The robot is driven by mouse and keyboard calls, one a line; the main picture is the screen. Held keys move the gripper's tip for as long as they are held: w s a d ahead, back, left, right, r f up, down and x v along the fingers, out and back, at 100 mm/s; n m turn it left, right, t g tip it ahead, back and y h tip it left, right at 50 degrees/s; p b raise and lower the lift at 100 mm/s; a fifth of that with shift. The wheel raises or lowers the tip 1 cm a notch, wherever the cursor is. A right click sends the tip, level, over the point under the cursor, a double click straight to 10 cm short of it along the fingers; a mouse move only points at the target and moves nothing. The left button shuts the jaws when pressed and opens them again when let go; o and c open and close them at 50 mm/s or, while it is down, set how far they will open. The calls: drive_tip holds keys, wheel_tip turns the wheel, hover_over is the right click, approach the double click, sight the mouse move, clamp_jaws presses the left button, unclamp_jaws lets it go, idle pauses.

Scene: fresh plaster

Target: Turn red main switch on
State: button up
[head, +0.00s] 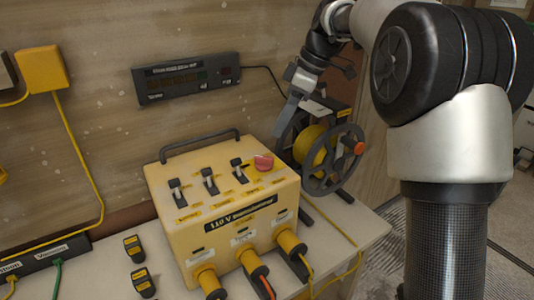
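The red main switch (264,162) is a red knob on the top right of a yellow 110 V power box (165,228). Its exact setting is too small to read. My gripper (283,128) is above and to the right of the red switch, in front of the cable reel and apart from the switch. It points down to the left. Only one grey finger shows clearly, so its opening cannot be told.
Several black toggle switches (208,180) and a black carry handle (198,143) stand on the box. Yellow plugs (290,242) stick out of its front. A cable reel (333,160) stands behind right. Small yellow-black blocks (134,247) lie left. A dark panel (188,78) hangs behind.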

sight(264, 157)
drive_tip(key=x, duration=1)
drive_tip(key=shift+a+f, duration=0.1)
drive_tip(key=shift+f, duration=0.05)
clamp_jaws()
